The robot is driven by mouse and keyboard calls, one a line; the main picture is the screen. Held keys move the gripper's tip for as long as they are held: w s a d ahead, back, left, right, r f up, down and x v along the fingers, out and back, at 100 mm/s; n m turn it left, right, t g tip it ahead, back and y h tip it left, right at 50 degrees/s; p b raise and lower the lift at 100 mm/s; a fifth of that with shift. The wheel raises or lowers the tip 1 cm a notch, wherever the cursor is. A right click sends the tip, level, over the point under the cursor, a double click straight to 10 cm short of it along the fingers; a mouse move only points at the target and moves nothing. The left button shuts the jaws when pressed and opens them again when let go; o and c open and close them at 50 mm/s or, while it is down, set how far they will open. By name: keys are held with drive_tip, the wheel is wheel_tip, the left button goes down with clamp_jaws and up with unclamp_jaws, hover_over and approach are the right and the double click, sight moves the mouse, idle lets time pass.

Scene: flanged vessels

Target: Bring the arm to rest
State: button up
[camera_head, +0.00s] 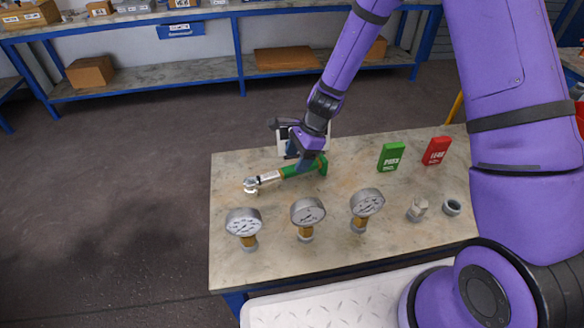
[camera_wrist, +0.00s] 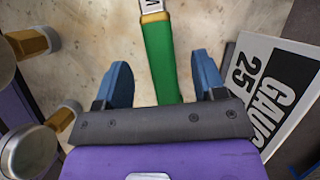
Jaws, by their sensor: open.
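My gripper (camera_head: 304,164) is at the end of my purple arm, low over the far middle of the table (camera_head: 230,260). A torque wrench (camera_head: 270,176) with a green handle and a metal head lies on the table, its head to the left. In the wrist view the blue fingers of my gripper (camera_wrist: 158,85) are apart, with the green handle (camera_wrist: 160,60) between them. I see gaps on both sides of the handle. Whether the fingers are level with the handle or above it I cannot tell.
A green block (camera_head: 391,156) and a red block (camera_head: 436,151) stand behind. A printed sign (camera_wrist: 272,95) is right of my fingers in the wrist view.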

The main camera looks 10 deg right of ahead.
drive_tip(key=shift+v, duration=2.65)
drive_tip(key=s+d+r+n+t+h, duration=0.1)
drive_tip(key=s+d+r+n, duration=0.2)
drive_tip(key=r, duration=0.4)
drive_tip(key=s+d+r+n+t, duration=0.1)
drive_tip(key=s+d+r+n, duration=0.15)
drive_tip(key=r, duration=0.55)
drive_tip(key=s+d+r+n+t+h, duration=0.1)
drive_tip(key=s+d+r+n, duration=0.15)
drive_tip(key=r, duration=0.45)
drive_tip(key=s+d+r+n+t+h, duration=0.1)
drive_tip(key=s+d+r+n, duration=0.2)
drive_tip(key=s, duration=0.6)
drive_tip(key=s+d+r+n+t+h, duration=0.1)
drive_tip(key=s+d+r+n+t, duration=0.1)
drive_tip(key=s+d+r+n, duration=0.2)
drive_tip(key=shift+s+d+r+n, duration=0.4)
drive_tip(key=shift+s+r, duration=1.2)
drive_tip(key=shift+s, duration=1.5)
drive_tip(key=shift+d, duration=0.1)
drive_tip(key=shift+c, duration=0.3)
